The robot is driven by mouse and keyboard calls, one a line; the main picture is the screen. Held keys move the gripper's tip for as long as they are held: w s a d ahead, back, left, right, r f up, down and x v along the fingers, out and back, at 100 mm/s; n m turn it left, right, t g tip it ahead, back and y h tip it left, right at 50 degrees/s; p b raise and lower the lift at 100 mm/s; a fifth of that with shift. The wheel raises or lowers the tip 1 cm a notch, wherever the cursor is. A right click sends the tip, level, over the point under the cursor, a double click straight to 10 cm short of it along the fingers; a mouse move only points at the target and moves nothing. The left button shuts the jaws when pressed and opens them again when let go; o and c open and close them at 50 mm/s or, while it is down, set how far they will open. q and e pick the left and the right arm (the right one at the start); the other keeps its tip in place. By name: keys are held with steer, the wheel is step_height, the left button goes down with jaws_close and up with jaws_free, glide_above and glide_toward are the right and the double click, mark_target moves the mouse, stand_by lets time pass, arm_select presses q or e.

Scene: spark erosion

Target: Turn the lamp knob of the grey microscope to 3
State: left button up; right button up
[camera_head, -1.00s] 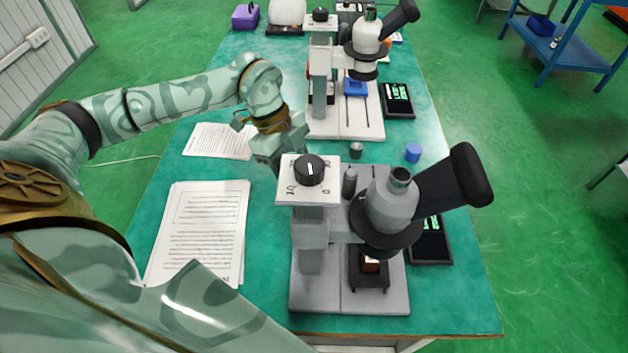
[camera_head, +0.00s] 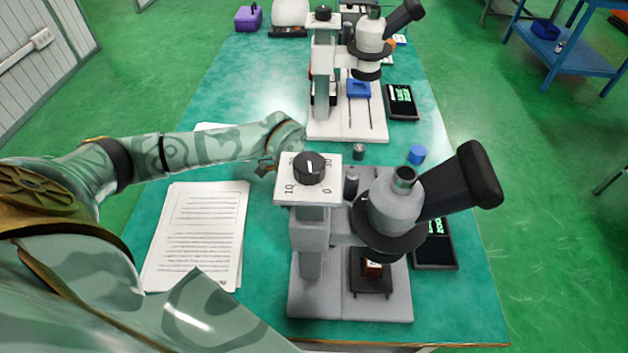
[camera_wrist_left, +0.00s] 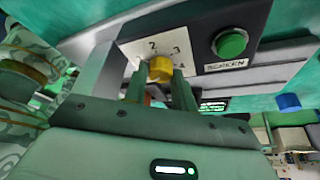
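The near grey microscope (camera_head: 315,232) stands upright on the table in the head view, with a black top knob (camera_head: 309,167) on a white numbered plate. In the left wrist view a yellow knob (camera_wrist_left: 161,69) sits on a white dial plate (camera_wrist_left: 150,48); 2, 3 and 4 are readable. My left gripper (camera_wrist_left: 162,84) points at this knob, its two fingers apart, one on each side of it in the picture; I cannot tell whether they touch it. In the head view the gripper is mostly hidden behind the microscope's top. My right gripper is not in view.
A green button (camera_wrist_left: 231,43) labelled SCREEN is right of the dial. A white microscope (camera_head: 322,75) stands farther back.

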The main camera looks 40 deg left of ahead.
arm_select(q)
steer(key=c, duration=0.3)
